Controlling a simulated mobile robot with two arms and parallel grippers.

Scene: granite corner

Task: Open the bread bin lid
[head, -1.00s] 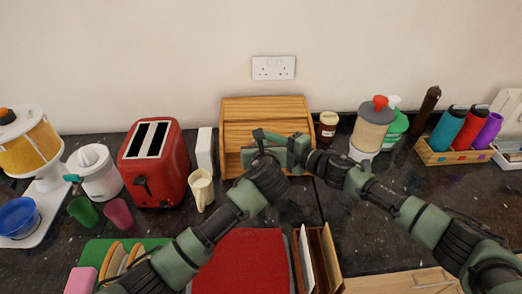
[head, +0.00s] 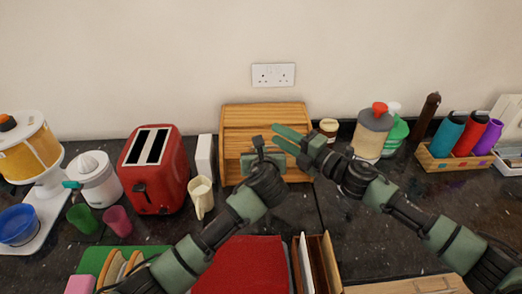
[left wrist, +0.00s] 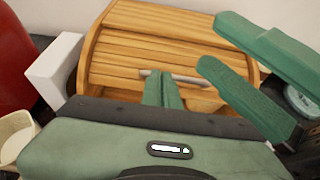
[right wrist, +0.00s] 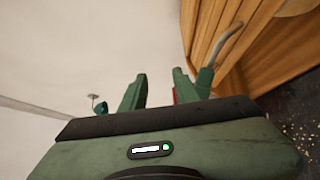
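The wooden bread bin (head: 265,115) stands against the back wall, its slatted roll lid (left wrist: 150,45) down over the front as far as I can see. Its metal bar handle (left wrist: 195,78) crosses low on the lid. My left gripper (left wrist: 165,78) is in front of the lid with fingers together, tips at the handle; whether they touch it is unclear. My right gripper (head: 282,138) is open and empty, just right of the left one, in front of the bin. The handle also shows in the right wrist view (right wrist: 229,44). The arms hide part of the bin's lower front.
A white block (head: 204,155), a cream jug (head: 201,194) and a red toaster (head: 153,170) stand left of the bin. A brown jar (head: 328,128) and a dispenser (head: 371,133) stand to its right. Dark counter is free at the right middle.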

